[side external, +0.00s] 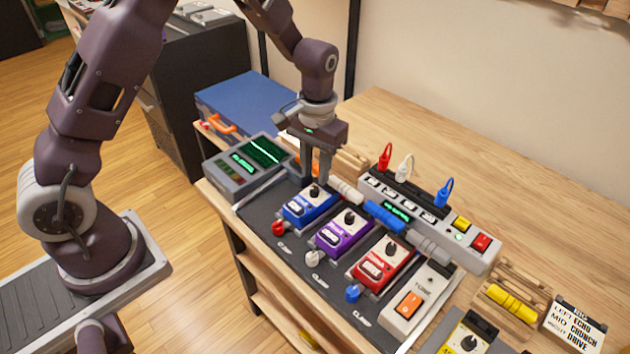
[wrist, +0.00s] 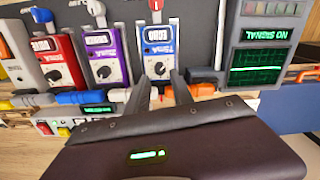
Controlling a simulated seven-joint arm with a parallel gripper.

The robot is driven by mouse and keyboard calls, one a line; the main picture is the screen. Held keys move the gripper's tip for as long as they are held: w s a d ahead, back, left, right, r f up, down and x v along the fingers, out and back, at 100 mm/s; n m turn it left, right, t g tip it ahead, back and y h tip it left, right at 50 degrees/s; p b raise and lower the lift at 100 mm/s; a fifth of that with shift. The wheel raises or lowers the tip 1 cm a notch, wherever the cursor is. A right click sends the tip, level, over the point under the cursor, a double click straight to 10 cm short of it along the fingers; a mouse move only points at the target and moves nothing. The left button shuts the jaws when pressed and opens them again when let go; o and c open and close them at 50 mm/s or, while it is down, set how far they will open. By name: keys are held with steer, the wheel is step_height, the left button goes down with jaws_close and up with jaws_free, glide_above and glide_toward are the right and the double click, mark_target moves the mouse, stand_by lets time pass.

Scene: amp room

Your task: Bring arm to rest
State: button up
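My gripper (side external: 316,176) points down just behind the blue pedal (side external: 308,205), at the back left of the pedalboard (side external: 262,225). In the wrist view its two fingers (wrist: 161,98) stand apart, and I see nothing held between them. The blue pedal (wrist: 157,38) lies just beyond the fingertips there. I cannot tell whether the fingers touch anything. The purple pedal (side external: 344,233) and the red pedal (side external: 381,264) sit in a row to the right of the blue one. Red (side external: 279,228), white (side external: 314,258) and blue (side external: 353,293) plugs sit along their front ends.
A device with green screens (side external: 248,165) stands left of the pedals. A power strip (side external: 450,238) with red, white and blue plugs runs behind them. White (side external: 346,190) and blue (side external: 384,215) connectors lie between. A blue case (side external: 245,102) is behind left. Bare table (side external: 450,140) is behind.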

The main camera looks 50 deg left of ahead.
steer(key=shift+r, duration=1.25)
steer(key=shift+r, duration=0.35)
steer(key=s+r+t, duration=0.2)
steer(key=s+r, duration=0.6)
steer(key=r, duration=0.6)
steer(key=s+r+m+t, duration=0.1)
steer(key=s+r, duration=0.1)
steer(key=s, duration=0.6)
steer(key=s+r+m+t, duration=0.1)
steer(key=s+r+t, duration=0.1)
steer(key=s, duration=0.7)
steer(key=shift+s+r+t, duration=0.15)
steer(key=shift+s+t, duration=0.1)
steer(key=shift+t, duration=0.05)
